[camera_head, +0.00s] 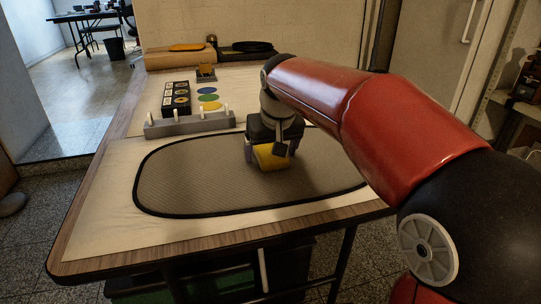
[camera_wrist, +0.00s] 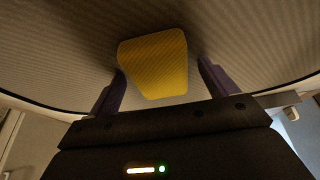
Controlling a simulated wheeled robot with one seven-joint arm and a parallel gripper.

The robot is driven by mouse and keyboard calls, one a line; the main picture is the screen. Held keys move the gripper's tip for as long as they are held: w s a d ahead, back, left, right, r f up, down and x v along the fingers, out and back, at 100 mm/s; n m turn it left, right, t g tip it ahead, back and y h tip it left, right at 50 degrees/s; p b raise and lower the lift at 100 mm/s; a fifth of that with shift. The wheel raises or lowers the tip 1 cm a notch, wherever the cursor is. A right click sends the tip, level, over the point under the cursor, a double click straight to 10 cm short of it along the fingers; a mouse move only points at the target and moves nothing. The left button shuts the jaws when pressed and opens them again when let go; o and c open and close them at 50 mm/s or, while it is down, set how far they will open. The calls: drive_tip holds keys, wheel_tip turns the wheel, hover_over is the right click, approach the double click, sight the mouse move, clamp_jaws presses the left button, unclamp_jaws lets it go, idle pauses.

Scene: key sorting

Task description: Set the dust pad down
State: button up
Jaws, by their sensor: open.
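The dust pad is a yellow block (camera_head: 271,157) at the grey oval mat (camera_head: 190,180) with a black border. In the wrist view the yellow pad (camera_wrist: 154,65) lies between and beyond my two purple fingers, with a gap on each side. My gripper (camera_head: 266,150) is over the right half of the mat, pointing down, with its fingers apart. The wrist view shows the open gripper (camera_wrist: 161,82) too. Part of the pad is hidden by the gripper in the head view, and its contact with the mat is not clearly visible.
A grey rack with white pegs (camera_head: 190,123) stands behind the mat. Beyond it are a dark box with round labels (camera_head: 176,98), coloured discs (camera_head: 209,98) and a small holder with a yellow piece (camera_head: 206,72). The mat's left half is clear.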

drive_tip(key=c, duration=1.2)
drive_tip(key=shift+o, duration=0.2)
drive_tip(key=shift+r, duration=0.15)
